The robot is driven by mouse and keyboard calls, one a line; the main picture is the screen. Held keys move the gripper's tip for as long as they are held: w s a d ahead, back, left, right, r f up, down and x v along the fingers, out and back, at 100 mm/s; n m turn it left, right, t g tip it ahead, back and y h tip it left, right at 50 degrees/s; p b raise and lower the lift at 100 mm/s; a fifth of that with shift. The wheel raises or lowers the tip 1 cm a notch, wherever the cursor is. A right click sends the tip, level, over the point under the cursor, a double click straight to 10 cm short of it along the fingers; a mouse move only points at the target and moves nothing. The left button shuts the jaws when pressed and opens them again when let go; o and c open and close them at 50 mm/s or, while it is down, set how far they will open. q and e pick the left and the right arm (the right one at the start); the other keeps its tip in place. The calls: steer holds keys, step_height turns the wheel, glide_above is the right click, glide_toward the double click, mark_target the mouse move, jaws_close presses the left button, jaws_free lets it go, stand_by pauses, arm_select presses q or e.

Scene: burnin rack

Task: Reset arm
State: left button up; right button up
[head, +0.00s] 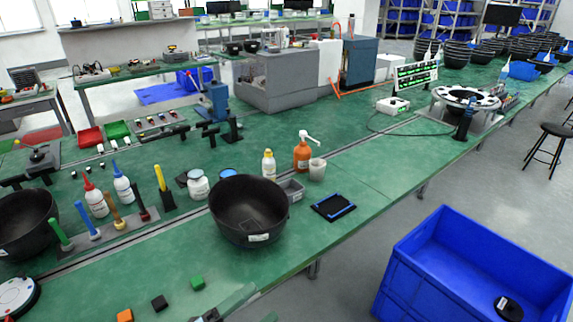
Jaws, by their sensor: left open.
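My left gripper (208,315) shows only as a dark part at the bottom edge of the head view, by the near edge of the green table (340,240). It is open, and no object shows in it. Most of it is cut off by the frame. My right gripper is not in view.
A large black bowl (248,212) stands mid-table, with an orange pump bottle (302,152) behind it and a black-and-blue tray (334,207) to its right. Another black bowl (25,222) is at left. A blue crate (470,265) stands at lower right.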

arm_select(q)
steer(key=s+a+f+n+t+y+p, duration=0.1)
steer(key=s+a+f+n+y, duration=0.25)
steer(key=f+n+y, duration=0.35)
steer(key=s+a+f+n+t+y, duration=0.1)
steer(key=s+a+f+n+y, duration=0.3)
steer(key=n, duration=0.5)
steer(key=s+a+f+n+g+y, duration=0.2)
steer(key=s+a+f+n+g, duration=0.1)
steer(key=s, duration=0.4)
steer(key=s+a+f+n+g+y, duration=0.2)
steer(key=s+a+f+n+g, duration=0.1)
steer(key=s+f, duration=0.5)
steer(key=a+n, duration=0.1)
steer(key=n, duration=0.1)
steer(key=shift+f+n+p, duration=0.3)
steer(key=shift+n+p, duration=0.1)
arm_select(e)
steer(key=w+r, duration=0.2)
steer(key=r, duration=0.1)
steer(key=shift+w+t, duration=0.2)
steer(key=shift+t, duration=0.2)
